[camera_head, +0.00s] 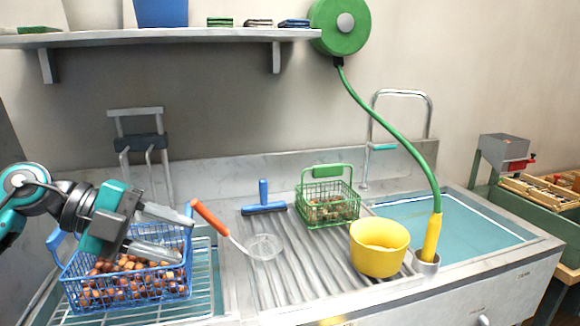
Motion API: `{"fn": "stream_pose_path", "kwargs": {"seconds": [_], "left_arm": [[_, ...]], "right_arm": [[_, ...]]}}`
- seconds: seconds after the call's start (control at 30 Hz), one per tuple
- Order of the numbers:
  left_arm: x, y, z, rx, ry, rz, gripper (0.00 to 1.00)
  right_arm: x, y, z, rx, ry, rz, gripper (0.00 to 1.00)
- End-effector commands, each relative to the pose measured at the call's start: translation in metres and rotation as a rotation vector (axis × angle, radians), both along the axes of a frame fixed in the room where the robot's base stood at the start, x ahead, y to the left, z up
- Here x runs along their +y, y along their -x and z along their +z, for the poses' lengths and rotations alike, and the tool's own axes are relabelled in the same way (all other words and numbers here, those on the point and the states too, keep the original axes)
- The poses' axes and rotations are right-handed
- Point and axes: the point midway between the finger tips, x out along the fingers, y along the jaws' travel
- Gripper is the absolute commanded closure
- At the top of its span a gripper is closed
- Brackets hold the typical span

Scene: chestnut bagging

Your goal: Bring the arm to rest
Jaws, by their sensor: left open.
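My left gripper (163,234) comes in from the left and is open, its two fingers spread and pointing right. It shows in front of the blue wire basket (187,283) full of chestnuts (112,290) and hides part of its back and rim. I see nothing between the fingers. I cannot tell how high above the chestnuts the gripper is. My right gripper is not in view.
On the ribbed drainboard (300,275) are a skimmer with orange handle (212,219), a blue squeegee (264,206), a green basket (328,205) with chestnuts and a yellow bowl (380,250). A sink (460,220) lies right. A green hose (400,140) hangs from its reel.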

Motion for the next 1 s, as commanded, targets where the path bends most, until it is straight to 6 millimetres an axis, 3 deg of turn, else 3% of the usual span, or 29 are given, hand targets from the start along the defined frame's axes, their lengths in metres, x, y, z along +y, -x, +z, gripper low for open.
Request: {"fn": "stream_pose_path", "kwargs": {"seconds": [0.03,0.1,0.2,0.33,0.43,0.57,0.67,0.8,0.9,1.0], "left_arm": [[-0.020,0.005,-0.009,0.010,0.116,-0.027,0.54],[-0.043,0.010,-0.015,0.011,0.292,-0.032,0.54],[-0.062,0.012,-0.022,0.026,0.540,0.027,0.54],[-0.065,0.007,-0.041,0.075,0.815,0.212,0.54],[-0.056,0.002,-0.070,0.139,0.971,0.423,0.54],[-0.034,0.004,-0.131,0.264,1.079,0.754,0.54],[-0.017,0.020,-0.194,0.397,1.082,1.029,0.54],[-0.003,0.069,-0.282,0.608,0.988,1.360,0.54],[0.000,0.106,-0.326,0.737,0.900,1.512,0.54],[-0.002,0.136,-0.353,0.833,0.829,1.600,0.54]], "right_arm": [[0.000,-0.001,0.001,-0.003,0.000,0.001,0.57],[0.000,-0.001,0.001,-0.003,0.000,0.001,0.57],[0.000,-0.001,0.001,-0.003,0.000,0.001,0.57],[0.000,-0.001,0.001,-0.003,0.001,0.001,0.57],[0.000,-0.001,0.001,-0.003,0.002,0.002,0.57],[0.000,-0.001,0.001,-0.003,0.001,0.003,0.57],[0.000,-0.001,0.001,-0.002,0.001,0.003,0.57],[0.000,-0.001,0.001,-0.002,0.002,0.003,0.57],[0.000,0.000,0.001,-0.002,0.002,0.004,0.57],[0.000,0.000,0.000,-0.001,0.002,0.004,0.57]]}}
